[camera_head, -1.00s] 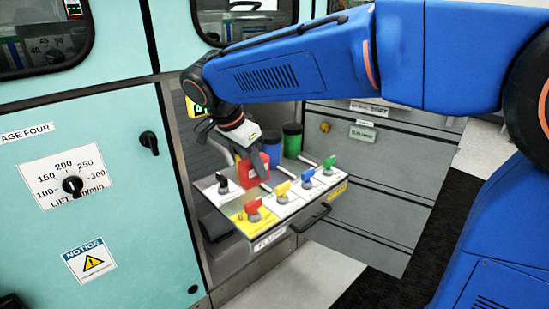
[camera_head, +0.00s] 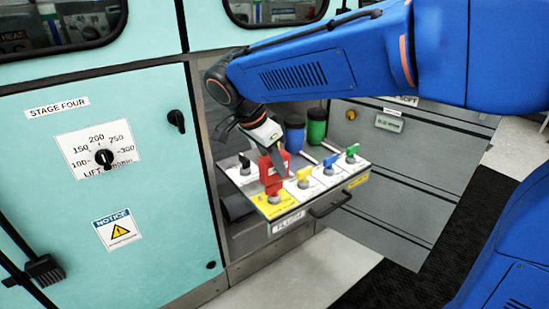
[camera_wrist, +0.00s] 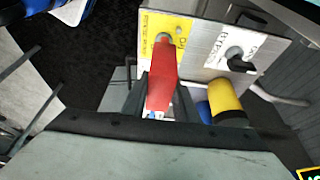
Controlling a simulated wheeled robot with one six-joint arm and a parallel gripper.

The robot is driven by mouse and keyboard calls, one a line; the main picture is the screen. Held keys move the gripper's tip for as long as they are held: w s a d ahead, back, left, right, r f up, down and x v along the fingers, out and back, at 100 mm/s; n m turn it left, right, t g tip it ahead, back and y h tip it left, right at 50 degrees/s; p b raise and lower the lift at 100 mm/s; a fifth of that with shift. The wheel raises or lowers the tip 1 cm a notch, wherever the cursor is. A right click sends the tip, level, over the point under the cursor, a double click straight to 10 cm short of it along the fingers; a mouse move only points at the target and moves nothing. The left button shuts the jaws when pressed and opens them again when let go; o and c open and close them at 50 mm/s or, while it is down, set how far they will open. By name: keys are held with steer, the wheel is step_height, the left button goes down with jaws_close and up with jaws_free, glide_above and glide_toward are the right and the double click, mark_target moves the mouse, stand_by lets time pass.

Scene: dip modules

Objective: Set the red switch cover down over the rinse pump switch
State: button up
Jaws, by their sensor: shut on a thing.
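The red switch cover (camera_head: 277,164) is held between the fingers of my gripper (camera_head: 273,150), above the switch panel. In the wrist view the cover (camera_wrist: 162,80) sits between my dark fingers (camera_wrist: 160,98), its far end reaching the yellow plate (camera_wrist: 181,28). In the head view the cover is in line with the red-handled switch (camera_head: 274,192) on the yellow plate (camera_head: 290,207), its lower end overlapping the handle. I cannot tell whether cover and switch touch, and the plate's label is not readable.
A black switch (camera_head: 245,163) stands left of the cover; yellow (camera_head: 303,175), blue (camera_head: 330,163) and green (camera_head: 352,151) switches stand to the right. Blue (camera_head: 295,132) and green (camera_head: 317,127) containers stand behind the panel. A dark handle (camera_head: 331,204) juts from the front.

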mark_target(274, 186)
steer(key=shift+f, duration=3.55)
steer(key=shift+f, duration=0.45)
steer(key=o, duration=1.1)
steer(key=shift+o, duration=0.2)
